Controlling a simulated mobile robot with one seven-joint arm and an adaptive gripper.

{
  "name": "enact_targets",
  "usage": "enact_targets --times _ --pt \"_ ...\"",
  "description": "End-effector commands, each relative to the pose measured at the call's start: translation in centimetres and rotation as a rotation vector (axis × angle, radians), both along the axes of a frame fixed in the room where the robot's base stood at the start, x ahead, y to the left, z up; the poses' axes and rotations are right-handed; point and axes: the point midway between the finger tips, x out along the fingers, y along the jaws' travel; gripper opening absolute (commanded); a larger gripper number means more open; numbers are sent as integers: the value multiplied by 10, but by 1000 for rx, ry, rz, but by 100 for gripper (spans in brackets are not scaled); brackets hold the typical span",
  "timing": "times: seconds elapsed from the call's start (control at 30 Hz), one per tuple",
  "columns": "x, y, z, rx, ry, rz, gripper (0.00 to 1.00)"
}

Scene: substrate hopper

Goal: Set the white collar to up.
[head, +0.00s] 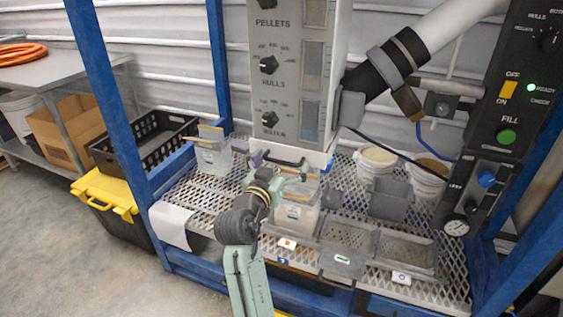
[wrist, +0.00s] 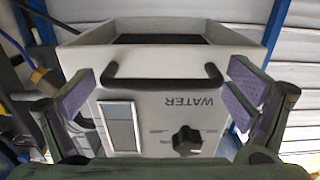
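The white collar (head: 300,155) is a short rectangular sleeve around the bottom end of the grey hopper panel, with a black bar handle (head: 285,161) on its front. In the wrist view the panel lettering is upside down; the collar (wrist: 240,50) flares around a dark opening, and its handle (wrist: 163,74) faces me. My gripper (head: 278,177) is in front of the collar, close to the handle. In the wrist view my gripper (wrist: 161,90) is open, one purple-padded finger on each side, with the handle between them. I cannot tell whether either finger touches the collar.
A clear bin (head: 297,216) stands on the mesh shelf below the collar. Grey trays (head: 347,245) lie to its right. A knob (wrist: 187,141) sits near the handle. Blue frame posts (head: 108,95) flank the space; a control box (head: 505,125) is at right.

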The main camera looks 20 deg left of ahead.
Motion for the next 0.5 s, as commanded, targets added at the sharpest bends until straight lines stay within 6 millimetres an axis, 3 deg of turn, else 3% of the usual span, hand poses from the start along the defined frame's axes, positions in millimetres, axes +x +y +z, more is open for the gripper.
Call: enact_targets --times 0.5 --pt "0 0 0 -1 0 -1 60"
